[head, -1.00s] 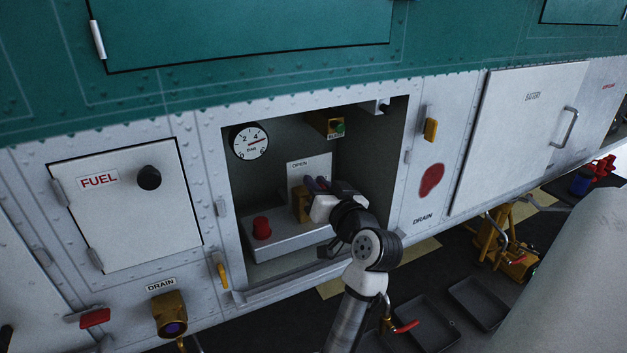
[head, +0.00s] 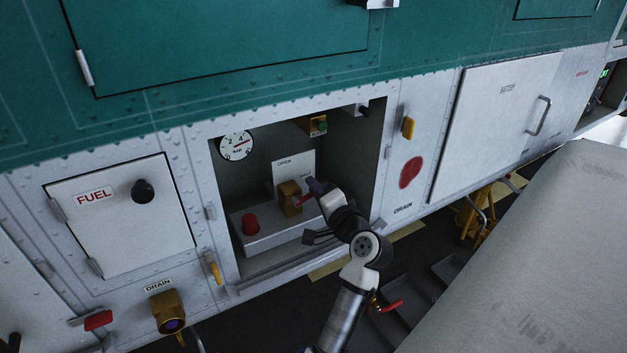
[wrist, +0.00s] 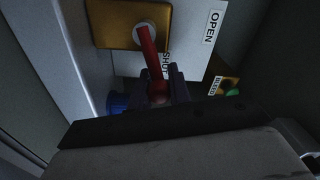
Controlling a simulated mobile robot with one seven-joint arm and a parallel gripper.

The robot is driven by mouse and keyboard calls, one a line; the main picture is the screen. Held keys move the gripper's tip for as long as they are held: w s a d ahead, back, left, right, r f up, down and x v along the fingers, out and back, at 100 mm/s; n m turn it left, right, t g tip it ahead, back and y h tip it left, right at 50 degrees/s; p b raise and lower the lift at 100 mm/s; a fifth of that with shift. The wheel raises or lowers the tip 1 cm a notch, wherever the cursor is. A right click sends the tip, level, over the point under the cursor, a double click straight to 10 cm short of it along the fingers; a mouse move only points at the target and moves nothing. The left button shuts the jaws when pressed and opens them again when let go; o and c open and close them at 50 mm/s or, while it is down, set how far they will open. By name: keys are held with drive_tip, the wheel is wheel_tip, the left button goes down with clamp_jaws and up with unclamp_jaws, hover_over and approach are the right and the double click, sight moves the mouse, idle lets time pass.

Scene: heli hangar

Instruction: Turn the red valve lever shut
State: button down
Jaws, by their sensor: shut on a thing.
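The red valve lever (head: 303,201) sticks out to the right from a brass valve block (head: 289,197) inside the open service bay. My gripper (head: 317,188) is shut on the lever's outer end, to the right of the block. In the wrist view the red lever (wrist: 149,52) runs from its round pivot on the brass block (wrist: 115,22) down between my gripper's fingers (wrist: 161,90). The SHUT label (wrist: 167,65) is close beside the lever, partly hidden. The OPEN label (wrist: 211,27) lies farther right. My fingers hide the lever's tip.
The bay's side walls and lower sill (head: 270,278) surround my arm closely. A red knob (head: 250,224) stands left of the valve. A pressure gauge (head: 236,146) and a green bleed button (head: 320,126) are above. A large grey surface (head: 520,260) fills the lower right.

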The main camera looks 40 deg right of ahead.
drive_tip(key=shift+d+f+m+p, duration=0.1)
drive_tip(key=shift+f+m+p, duration=0.35)
drive_tip(key=shift+m, duration=0.45)
drive_tip(key=shift+d+f+m+p, duration=0.1)
drive_tip(key=shift+f+m+p, duration=0.3)
drive_tip(key=shift+m, duration=0.5)
drive_tip(key=shift+s, duration=0.1)
drive_tip(key=c, duration=1.3)
unclamp_jaws()
drive_tip(key=shift+a, duration=0.1)
drive_tip(key=b+v, duration=0.3)
drive_tip(key=v, duration=1)
drive_tip(key=shift+s+a, duration=0.15)
drive_tip(key=shift+s, duration=0.2)
